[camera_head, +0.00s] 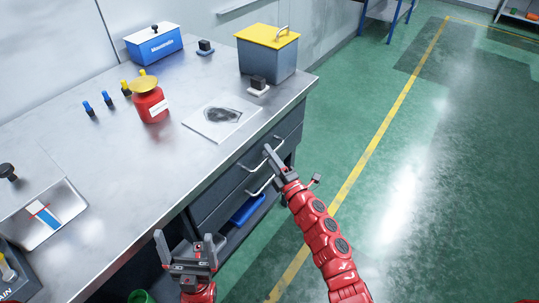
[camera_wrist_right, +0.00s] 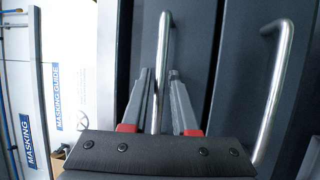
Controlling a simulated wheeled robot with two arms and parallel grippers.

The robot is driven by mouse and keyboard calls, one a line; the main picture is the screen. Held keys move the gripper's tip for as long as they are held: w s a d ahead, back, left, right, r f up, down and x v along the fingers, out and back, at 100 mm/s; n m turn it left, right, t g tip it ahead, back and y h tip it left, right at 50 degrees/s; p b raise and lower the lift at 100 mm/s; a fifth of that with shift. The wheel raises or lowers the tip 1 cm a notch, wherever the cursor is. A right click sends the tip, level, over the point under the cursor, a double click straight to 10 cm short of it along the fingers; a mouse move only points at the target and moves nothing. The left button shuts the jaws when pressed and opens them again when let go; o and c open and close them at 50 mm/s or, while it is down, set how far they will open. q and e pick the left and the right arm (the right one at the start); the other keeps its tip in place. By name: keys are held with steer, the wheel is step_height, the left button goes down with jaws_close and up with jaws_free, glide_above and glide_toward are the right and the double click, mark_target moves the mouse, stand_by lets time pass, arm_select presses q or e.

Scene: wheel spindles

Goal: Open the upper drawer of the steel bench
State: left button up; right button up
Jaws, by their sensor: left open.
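The steel bench (camera_head: 130,190) runs along the left in the head view, with dark drawers at its right end. The upper drawer (camera_head: 287,128) looks shut. Its bar handle (camera_head: 250,157) also shows in the right wrist view (camera_wrist_right: 164,60), between my right gripper's fingers. My right gripper (camera_head: 271,152) is at the drawer front with its fingers apart on either side of the handle; whether they touch it I cannot tell. A lower drawer handle (camera_head: 261,186) also shows in the wrist view (camera_wrist_right: 279,95). My left gripper (camera_head: 184,243) is open and empty in front of the bench.
On the bench top stand a red container (camera_head: 150,108), a yellow-lidded grey box (camera_head: 268,60), a blue box (camera_head: 153,46) and a white sheet (camera_head: 221,117). A blue bin (camera_head: 246,209) sits below the drawers. The green floor (camera_head: 440,180) to the right is clear.

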jaws_close()
stand_by(1.3)
